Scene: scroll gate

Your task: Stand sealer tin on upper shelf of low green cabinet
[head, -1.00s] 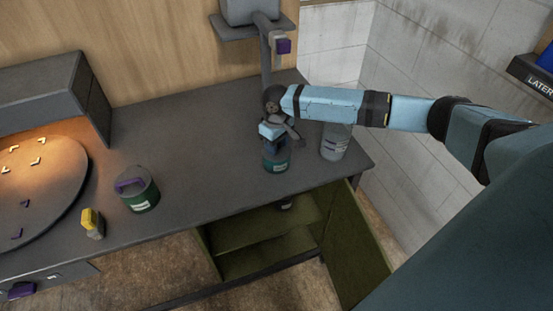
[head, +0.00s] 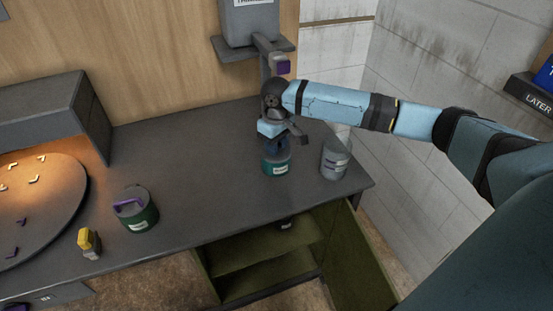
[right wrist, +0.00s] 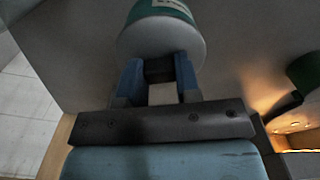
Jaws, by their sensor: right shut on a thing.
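My right gripper (head: 275,147) is shut on a tin with a teal-green band and pale label (head: 275,167), above the right part of the dark counter. The tin is upright; whether it clears the counter is hard to tell, and its label is too small to read. The right wrist view shows both fingers (right wrist: 158,75) on the tin's top fitting and the tin (right wrist: 160,38) beyond. The low green cabinet (head: 347,255) stands under the counter with its door open at right. Its upper shelf (head: 265,246) shows, with a small object at the back. My left gripper is not visible.
A grey tin (head: 335,160) stands right of the held tin. A green tin with purple handle (head: 135,212) and a yellow-topped bottle (head: 88,242) stand at left, near a round turntable (head: 40,205). A post with a platform (head: 253,47) rises behind the gripper.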

